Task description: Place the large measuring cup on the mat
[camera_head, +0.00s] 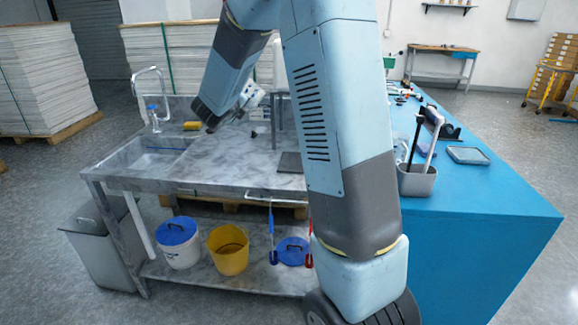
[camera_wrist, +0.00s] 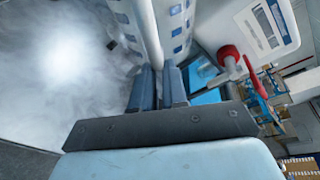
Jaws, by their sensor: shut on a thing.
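In the wrist view, my gripper (camera_wrist: 158,82) is shut on the pale upright handle of a whitish cup with blue square marks (camera_wrist: 178,25), which I take to be the large measuring cup. Only part of the cup shows, at the top of that view. In the head view, my gripper (camera_head: 246,100) is over the grey marbled bench, and I cannot make out the cup clearly there. A dark grey flat patch (camera_head: 291,162), likely the mat, lies near the bench's front edge, partly hidden by my arm.
A white canister (camera_wrist: 262,28) with a red tap stands close right of the cup in the wrist view. The bench (camera_head: 225,165) has a sink (camera_head: 150,158) at left and a yellow item (camera_head: 192,126) behind. A blue table (camera_head: 465,190) with a tool holder stands right.

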